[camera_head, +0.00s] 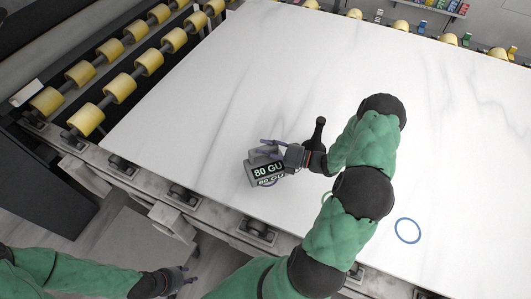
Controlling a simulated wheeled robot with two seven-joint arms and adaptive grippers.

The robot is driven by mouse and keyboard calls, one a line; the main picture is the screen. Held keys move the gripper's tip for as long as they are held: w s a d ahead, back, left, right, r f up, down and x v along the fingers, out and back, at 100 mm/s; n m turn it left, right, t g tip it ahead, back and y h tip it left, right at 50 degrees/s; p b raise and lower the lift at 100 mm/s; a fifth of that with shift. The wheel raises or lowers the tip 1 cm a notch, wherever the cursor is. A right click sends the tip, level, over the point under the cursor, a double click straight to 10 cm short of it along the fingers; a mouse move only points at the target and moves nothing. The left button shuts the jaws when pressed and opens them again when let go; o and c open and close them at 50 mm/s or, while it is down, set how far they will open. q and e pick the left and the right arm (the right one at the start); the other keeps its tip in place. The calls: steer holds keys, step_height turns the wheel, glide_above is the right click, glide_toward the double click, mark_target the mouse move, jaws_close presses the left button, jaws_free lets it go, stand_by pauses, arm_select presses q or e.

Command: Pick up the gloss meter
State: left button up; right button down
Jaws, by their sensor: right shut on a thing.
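The gloss meter (256,174) is a small grey box with a dark display reading "80 GU". It is at the near part of the white stone slab (240,90), left of my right arm. My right gripper (271,153) is shut on the gloss meter, with its fingers at the top and right side of it. I cannot tell whether the meter touches the slab or is just above it. My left gripper (180,280) is low at the bottom left, in front of the slab and away from the meter. Its fingers are too small to judge.
A blue ring (407,230) lies on the slab to the right of my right arm. A green ring (326,199) is partly hidden by that arm. Yellow rollers (121,87) line the left side.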

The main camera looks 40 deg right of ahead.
mark_target(267, 170)
steer(key=s+a+r+p, duration=0.3)
steer(key=s+a+r, duration=0.4)
steer(key=s+r, duration=0.2)
steer(key=shift+s+a+r+p, duration=0.2)
steer(key=shift+s+a+p, duration=0.1)
steer(key=shift+s, duration=1)
steer(key=shift+w, duration=0.1)
